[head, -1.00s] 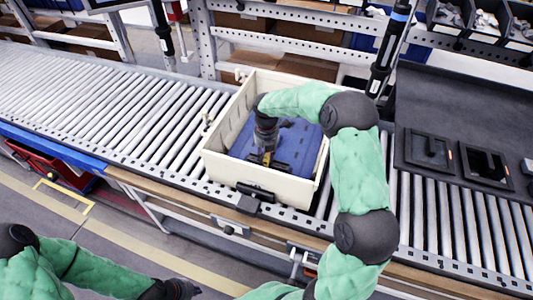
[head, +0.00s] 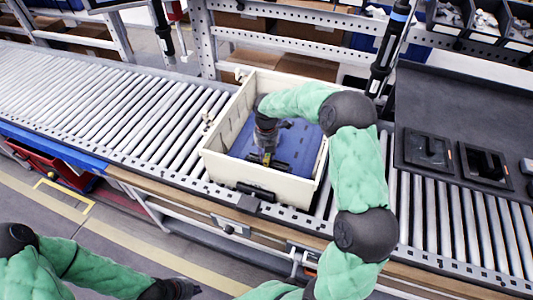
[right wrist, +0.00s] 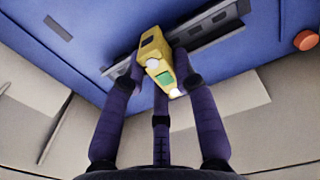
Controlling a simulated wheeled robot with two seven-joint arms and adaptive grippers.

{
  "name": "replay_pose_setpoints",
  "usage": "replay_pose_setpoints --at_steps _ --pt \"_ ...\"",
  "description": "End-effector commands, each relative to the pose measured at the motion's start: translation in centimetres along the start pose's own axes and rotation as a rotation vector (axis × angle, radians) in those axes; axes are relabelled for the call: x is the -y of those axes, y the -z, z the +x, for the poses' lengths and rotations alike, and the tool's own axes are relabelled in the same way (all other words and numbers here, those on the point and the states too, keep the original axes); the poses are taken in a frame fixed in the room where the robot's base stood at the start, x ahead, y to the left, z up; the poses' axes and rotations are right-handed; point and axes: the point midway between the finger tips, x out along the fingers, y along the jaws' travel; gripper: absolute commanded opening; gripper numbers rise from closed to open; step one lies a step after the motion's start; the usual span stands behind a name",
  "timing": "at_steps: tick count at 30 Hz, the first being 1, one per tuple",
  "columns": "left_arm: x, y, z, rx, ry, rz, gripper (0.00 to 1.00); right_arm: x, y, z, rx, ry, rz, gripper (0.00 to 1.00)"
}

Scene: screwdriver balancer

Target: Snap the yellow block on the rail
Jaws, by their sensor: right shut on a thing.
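The yellow block (right wrist: 158,62), with a green patch and a pale round spot, is between the fingers of my right gripper (right wrist: 155,82) in the right wrist view. My right gripper is shut on it. In the head view this gripper (head: 266,155) points down into the cream crate. The grey slotted rail (right wrist: 212,33) lies on the blue panel (right wrist: 85,45) behind the block. The block overlaps part of the rail; I cannot tell whether it is seated on it. My left gripper (head: 183,290) is low at the bottom left, away from the crate; its fingers are unclear.
The cream crate (head: 222,168) stands on the roller conveyor (head: 120,105) with walls around the blue panel. Black trays (head: 428,150) lie to the right. A dark hanging tool (head: 388,50) is behind the crate. An orange-red button (right wrist: 305,40) is on the panel.

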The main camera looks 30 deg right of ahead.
Motion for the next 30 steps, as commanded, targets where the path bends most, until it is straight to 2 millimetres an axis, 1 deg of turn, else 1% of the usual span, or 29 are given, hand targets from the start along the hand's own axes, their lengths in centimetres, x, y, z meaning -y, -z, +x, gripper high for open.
replay_pose_setpoints --at_steps 8,9,11,12,20,23,26,29,30 --pt "-0.1 0.0 -0.1 0.0 0.0 0.0 0.0 0.1 0.2 0.2 -0.004 0.003 -0.001 0.06" --pt "0.0 0.0 -0.1 0.0 0.0 0.0 0.0 0.1 0.2 0.2 -0.004 0.003 -0.001 0.37" --pt "-0.1 0.0 -0.1 0.0 0.0 0.0 0.0 0.1 0.2 0.2 -0.004 0.003 -0.001 0.54" --pt "-0.1 0.0 -0.1 0.0 0.0 0.0 0.0 0.1 0.1 0.2 -0.004 0.003 -0.001 0.56" --pt "-0.1 0.0 -0.1 0.0 0.0 0.0 0.0 0.0 0.1 0.1 -0.001 0.001 0.0 0.56" --pt "-0.1 0.0 -0.1 0.0 0.0 0.0 0.0 0.0 0.0 -0.2 0.0 0.0 0.0 0.56" --pt "-0.1 0.0 -0.1 0.0 0.0 0.0 0.0 -0.1 -0.1 -1.2 0.003 -0.002 0.0 0.56" --pt "-0.1 0.0 -0.1 0.0 0.0 0.0 0.0 -0.1 0.0 -2.8 0.002 -0.002 0.0 0.56" --pt "-0.1 0.0 -0.1 0.0 0.0 0.0 0.0 -0.1 0.0 -3.5 0.002 -0.002 0.0 0.56"
